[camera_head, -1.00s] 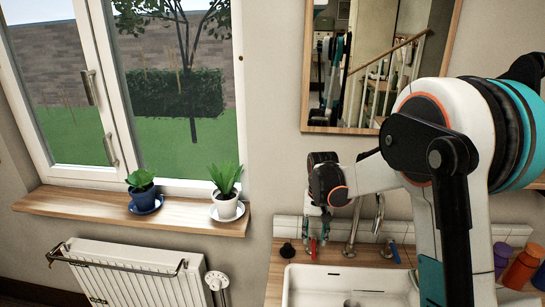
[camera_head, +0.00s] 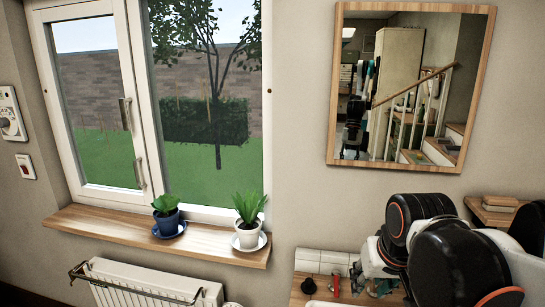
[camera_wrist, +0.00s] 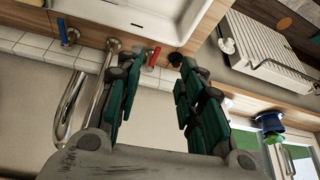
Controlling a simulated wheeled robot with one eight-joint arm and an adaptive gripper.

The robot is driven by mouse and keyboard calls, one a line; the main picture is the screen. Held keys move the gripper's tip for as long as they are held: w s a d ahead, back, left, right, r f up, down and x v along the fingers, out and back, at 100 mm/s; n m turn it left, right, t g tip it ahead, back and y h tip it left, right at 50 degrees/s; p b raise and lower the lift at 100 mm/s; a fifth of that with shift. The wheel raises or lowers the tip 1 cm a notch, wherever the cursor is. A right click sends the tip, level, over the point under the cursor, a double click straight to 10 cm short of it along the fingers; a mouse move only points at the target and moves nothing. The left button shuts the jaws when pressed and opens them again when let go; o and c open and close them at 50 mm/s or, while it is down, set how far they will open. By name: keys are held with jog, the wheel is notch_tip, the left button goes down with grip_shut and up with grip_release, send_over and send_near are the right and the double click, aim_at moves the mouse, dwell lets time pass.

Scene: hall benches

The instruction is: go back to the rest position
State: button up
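My gripper (camera_wrist: 152,66) shows in the wrist view with its two green-padded fingers spread apart and nothing between them. Beyond the fingers are a red-handled tap part (camera_wrist: 153,57) and a white sink (camera_wrist: 150,18). In the head view my gripper (camera_head: 368,272) is small and partly hidden by my arm at the lower right, above the wooden counter. Its fingers cannot be made out clearly there.
A wooden window sill (camera_head: 110,231) holds a blue pot (camera_head: 167,222) and a white pot (camera_head: 248,236) with plants. A radiator (camera_head: 150,285) is below. A wood-framed mirror (camera_head: 332,90) hangs above the counter. A chrome tap (camera_wrist: 75,110) is close to my gripper.

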jog(key=s+f+t, duration=0.1)
jog(key=s+t, duration=0.1)
jog(key=s, duration=0.7)
jog(key=shift+s+f+n, duration=0.15)
jog(key=shift+f+n, duration=0.1)
jog(key=shift+n, duration=0.15)
